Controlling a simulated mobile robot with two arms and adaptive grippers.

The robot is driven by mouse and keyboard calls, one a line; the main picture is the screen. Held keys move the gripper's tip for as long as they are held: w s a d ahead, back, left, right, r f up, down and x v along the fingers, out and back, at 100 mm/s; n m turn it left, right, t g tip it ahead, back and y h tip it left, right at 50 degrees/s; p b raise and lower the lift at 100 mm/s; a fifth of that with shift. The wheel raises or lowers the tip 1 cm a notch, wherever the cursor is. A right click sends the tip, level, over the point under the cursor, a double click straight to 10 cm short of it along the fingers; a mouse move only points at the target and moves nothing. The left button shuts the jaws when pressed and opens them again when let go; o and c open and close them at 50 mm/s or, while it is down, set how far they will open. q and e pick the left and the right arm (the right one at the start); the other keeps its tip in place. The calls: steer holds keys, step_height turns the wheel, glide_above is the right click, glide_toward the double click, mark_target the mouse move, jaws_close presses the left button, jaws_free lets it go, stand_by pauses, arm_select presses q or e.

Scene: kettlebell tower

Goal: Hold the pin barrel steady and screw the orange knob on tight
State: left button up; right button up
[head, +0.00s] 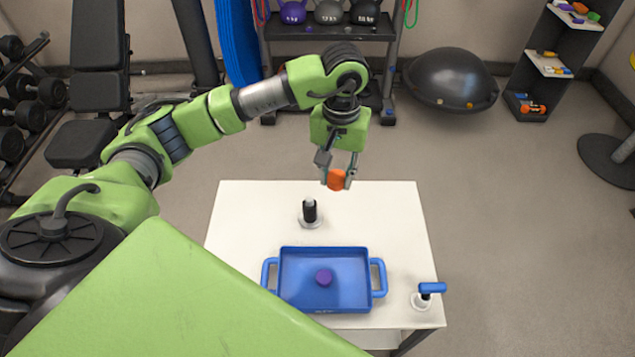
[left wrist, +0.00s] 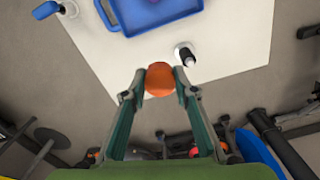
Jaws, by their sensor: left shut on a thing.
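My left gripper (head: 337,174) is shut on the orange knob (head: 336,180) and holds it in the air above the back edge of the white table. The knob also shows between the fingertips in the left wrist view (left wrist: 159,79). The pin barrel (head: 309,210), a black upright cylinder with a pale top and a light round base, stands on the table, in front of and left of the knob in the head view. It also shows in the left wrist view (left wrist: 185,55), apart from the knob. My right gripper is not in view.
A blue tray (head: 373,305) with a purple knob (head: 324,277) in it sits at the front of the white table (head: 400,230). A blue T-handled piece (head: 431,288) stands on a pale base at the front right corner. The table's right side behind it is clear.

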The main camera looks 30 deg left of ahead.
arm_select(q)
steer(key=w+a+f+n, duration=0.1)
steer(key=a+f, duration=0.2)
steer(key=f, duration=0.1)
steer(key=w+a+f+n+b, duration=0.1)
steer(key=a+f, duration=0.2)
steer(key=f, duration=0.1)
steer(key=w+a+f+n, duration=0.1)
steer(key=a+f, duration=0.2)
steer(key=f, duration=0.1)
steer(key=shift+w+a+f+b, duration=0.15)
steer(key=shift+w+a+b, duration=0.05)
steer(key=shift+w+b, duration=0.1)
steer(key=shift+a+f, duration=0.15)
steer(key=shift+a, duration=0.05)
steer(key=shift+d, duration=0.1)
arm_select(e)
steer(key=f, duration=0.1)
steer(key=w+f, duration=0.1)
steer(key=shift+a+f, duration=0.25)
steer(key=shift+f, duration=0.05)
